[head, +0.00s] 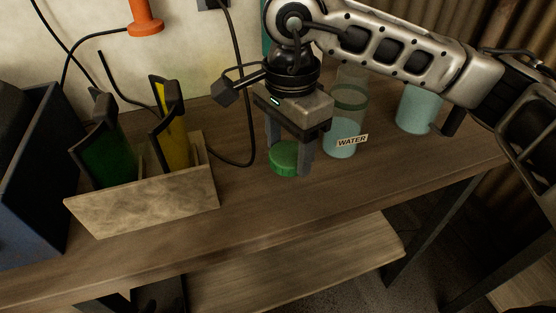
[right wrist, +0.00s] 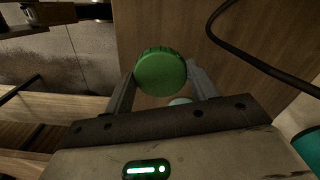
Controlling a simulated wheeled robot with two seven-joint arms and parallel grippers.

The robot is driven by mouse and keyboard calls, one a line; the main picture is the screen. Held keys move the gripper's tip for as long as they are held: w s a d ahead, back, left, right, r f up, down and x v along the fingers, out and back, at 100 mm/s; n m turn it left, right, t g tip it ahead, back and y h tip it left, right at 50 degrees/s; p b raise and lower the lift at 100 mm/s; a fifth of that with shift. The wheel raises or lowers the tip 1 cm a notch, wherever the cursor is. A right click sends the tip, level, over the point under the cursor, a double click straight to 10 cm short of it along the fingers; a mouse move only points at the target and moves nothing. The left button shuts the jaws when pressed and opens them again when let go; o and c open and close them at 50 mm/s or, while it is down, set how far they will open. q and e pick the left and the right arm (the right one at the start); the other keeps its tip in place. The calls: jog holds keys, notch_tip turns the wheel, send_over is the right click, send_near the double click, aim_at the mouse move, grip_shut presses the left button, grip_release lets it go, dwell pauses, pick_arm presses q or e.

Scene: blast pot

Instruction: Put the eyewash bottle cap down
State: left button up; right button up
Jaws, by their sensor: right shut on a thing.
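The green eyewash bottle cap (head: 285,158) is round with a ridged edge. My right gripper (head: 290,160) points down and is shut on the cap, a finger on each side. The cap is at or just above the wooden tabletop; I cannot tell whether it touches. In the right wrist view the cap (right wrist: 160,72) sits between the fingertips of the right gripper (right wrist: 161,78). A teal object (head: 266,38), partly hidden behind my right arm, stands at the back. My left gripper is not in view.
A clear container labelled WATER (head: 343,125) stands close right of the gripper, with a teal-filled one (head: 416,110) further right. A wooden holder (head: 150,200) with green and yellow items stands left. A black cable (head: 247,120) runs behind. Tabletop in front is clear.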

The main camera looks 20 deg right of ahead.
aim_at(279, 146)
jog(key=w+f, duration=0.2)
jog(key=shift+a+f, duration=0.3)
jog(key=shift+a, duration=0.1)
jog(key=f, duration=0.3)
jog(key=shift+w+f+p, duration=0.15)
jog(key=shift+w+p, duration=0.05)
jog(key=shift+p, duration=0.2)
jog(key=shift+f, duration=0.1)
jog(key=shift+f, duration=0.15)
jog(key=o, duration=1)
jog(key=shift+o, duration=0.2)
